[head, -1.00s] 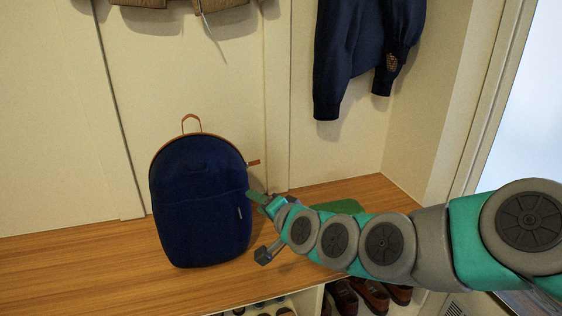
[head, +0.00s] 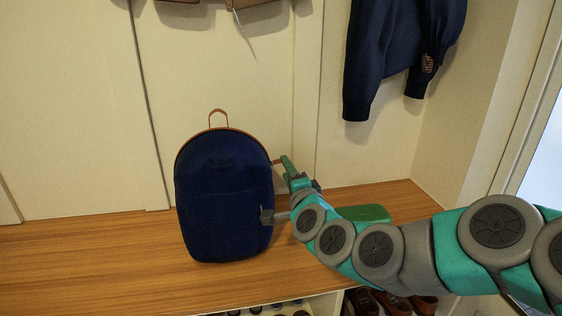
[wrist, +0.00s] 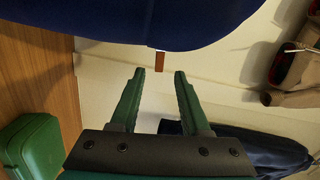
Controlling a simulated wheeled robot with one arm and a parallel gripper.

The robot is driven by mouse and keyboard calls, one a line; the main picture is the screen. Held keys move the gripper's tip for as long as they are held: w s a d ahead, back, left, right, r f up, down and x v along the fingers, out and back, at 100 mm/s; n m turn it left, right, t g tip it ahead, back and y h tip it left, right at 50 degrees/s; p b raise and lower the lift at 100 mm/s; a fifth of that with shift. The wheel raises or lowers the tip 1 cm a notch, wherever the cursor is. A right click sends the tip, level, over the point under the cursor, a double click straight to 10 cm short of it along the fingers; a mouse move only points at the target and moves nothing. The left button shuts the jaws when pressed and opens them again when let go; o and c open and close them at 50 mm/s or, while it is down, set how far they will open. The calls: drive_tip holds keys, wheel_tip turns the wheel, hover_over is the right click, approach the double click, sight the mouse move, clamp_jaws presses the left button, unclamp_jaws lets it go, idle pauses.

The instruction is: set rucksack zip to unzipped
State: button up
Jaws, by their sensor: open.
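The navy rucksack (head: 223,205) stands upright on the wooden bench, with a brown trim line along its upper edge and a loop handle on top. A small brown zip tab (head: 277,162) sticks out from its upper right side. My gripper (head: 285,160) is at that side, next to the tab. In the wrist view the rucksack (wrist: 110,22) fills the top edge, and the tab (wrist: 159,62) lies just beyond my open, empty fingertips (wrist: 158,72), roughly centred between them. I cannot tell from the cloth how far the zip is open.
A green case (head: 365,213) lies on the bench (head: 100,262) behind my arm. A dark blue jacket (head: 395,55) hangs at the right, and brown bags hang above. Shoes (head: 395,304) are in the cubbies below. The bench left of the rucksack is clear.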

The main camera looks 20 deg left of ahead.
sight(278, 161)
drive_tip(key=shift+x, duration=3.05)
drive_tip(key=shift+f, duration=0.1)
clamp_jaws()
